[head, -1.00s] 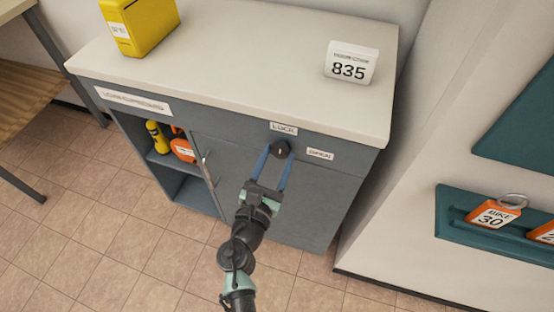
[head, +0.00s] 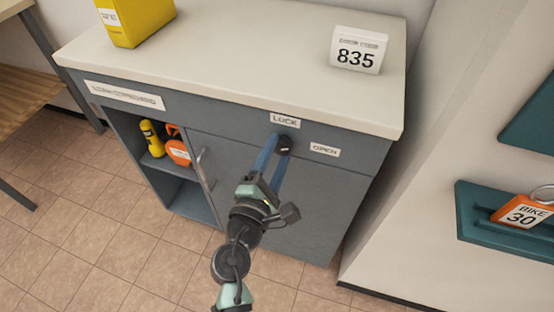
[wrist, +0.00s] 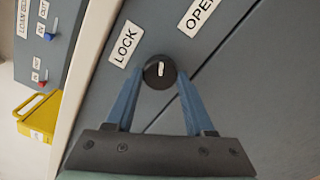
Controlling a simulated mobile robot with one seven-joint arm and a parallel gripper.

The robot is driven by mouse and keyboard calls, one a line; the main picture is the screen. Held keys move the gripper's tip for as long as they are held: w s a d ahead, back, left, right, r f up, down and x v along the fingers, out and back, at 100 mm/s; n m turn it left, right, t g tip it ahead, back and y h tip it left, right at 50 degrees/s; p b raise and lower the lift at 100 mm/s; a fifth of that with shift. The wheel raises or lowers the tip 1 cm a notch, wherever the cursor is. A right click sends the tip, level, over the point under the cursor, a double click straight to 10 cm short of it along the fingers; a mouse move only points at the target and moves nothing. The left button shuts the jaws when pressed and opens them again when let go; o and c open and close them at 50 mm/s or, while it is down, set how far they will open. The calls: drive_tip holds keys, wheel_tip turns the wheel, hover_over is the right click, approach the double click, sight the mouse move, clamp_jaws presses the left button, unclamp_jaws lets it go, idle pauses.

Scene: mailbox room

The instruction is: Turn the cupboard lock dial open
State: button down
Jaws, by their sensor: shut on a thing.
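The lock dial (head: 285,146) is a small round black knob with a white mark, on the grey cupboard front (head: 300,200). It sits below the LOCK label (head: 285,121) and left of the OPEN label (head: 325,150). The wrist view shows the dial (wrist: 160,71) face-on, its white mark pointing roughly up in that picture, between the two labels. My gripper (wrist: 160,76) has its two blue fingers shut on the dial's opposite sides. In the head view the gripper (head: 279,147) is rolled, and its fingers partly cover the dial's edge.
The cupboard top holds a yellow box (head: 140,20) and a white 835 card (head: 357,50). A bar handle (head: 203,168) is left of the dial. The open shelf (head: 152,165) holds yellow and orange items. A teal rack with an orange BIKE 30 tag (head: 523,211) is on the right wall.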

drive_tip(key=m+b, duration=0.3)
drive_tip(key=m, duration=0.2)
drive_tip(key=shift+m, duration=0.3)
drive_tip(key=shift+b, duration=0.3)
drive_tip(key=shift+c, duration=1.4)
unclamp_jaws()
drive_tip(key=v, duration=1.3)
drive_tip(key=shift+w+r, duration=0.1)
drive_tip(key=shift+r, duration=0.05)
